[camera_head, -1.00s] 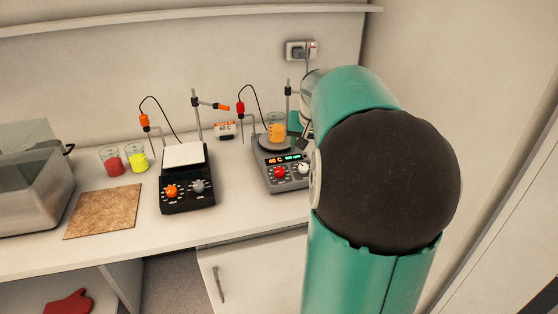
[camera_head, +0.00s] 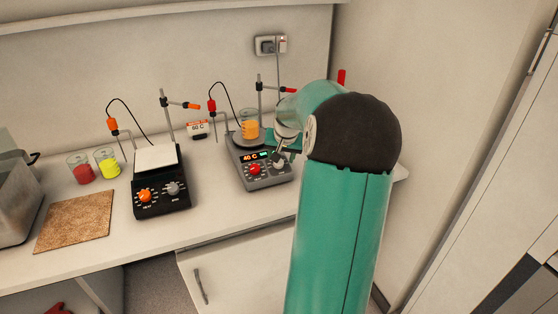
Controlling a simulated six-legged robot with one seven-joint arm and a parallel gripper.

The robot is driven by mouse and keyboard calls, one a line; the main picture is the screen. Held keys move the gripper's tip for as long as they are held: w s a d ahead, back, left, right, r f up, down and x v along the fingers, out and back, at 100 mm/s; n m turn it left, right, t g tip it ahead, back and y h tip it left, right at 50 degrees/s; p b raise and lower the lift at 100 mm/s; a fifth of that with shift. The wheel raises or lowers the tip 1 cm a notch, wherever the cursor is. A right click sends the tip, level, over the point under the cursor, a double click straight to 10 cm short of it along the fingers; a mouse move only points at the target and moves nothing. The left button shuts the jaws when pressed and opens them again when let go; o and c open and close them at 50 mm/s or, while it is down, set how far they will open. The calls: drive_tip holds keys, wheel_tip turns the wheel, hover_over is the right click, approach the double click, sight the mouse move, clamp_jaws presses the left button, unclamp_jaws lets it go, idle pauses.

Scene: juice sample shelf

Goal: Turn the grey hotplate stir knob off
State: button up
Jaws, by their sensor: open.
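The grey hotplate (camera_head: 262,182) stands on the counter with a beaker of orange juice (camera_head: 250,128) on its plate. Its display is lit and reads 40 C. A red knob (camera_head: 255,170) sits on the left of its front panel. The pale stir knob (camera_head: 278,164) is to the right of the red one and mostly hidden by my gripper. My gripper (camera_head: 279,157) is open, right at the stir knob, its fingers small and dark. I cannot tell whether they touch the knob.
A black hotplate (camera_head: 160,200) with an orange knob stands to the left. The right wall is close to my arm.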

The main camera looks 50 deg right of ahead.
sight(280, 163)
drive_tip(key=x, duration=0.3)
drive_tip(key=shift+w+f, duration=0.1)
drive_tip(key=shift+w, duration=0.05)
drive_tip(key=shift+a, duration=0.1)
drive_tip(key=c, duration=1)
drive_tip(key=shift+o, duration=0.2)
drive_tip(key=shift+n, duration=0.3)
drive_tip(key=n, duration=0.5)
drive_tip(key=shift+y, duration=0.3)
drive_tip(key=n, duration=0.6)
drive_tip(key=shift+d+n+y, duration=0.2)
drive_tip(key=shift+n+y, duration=0.1)
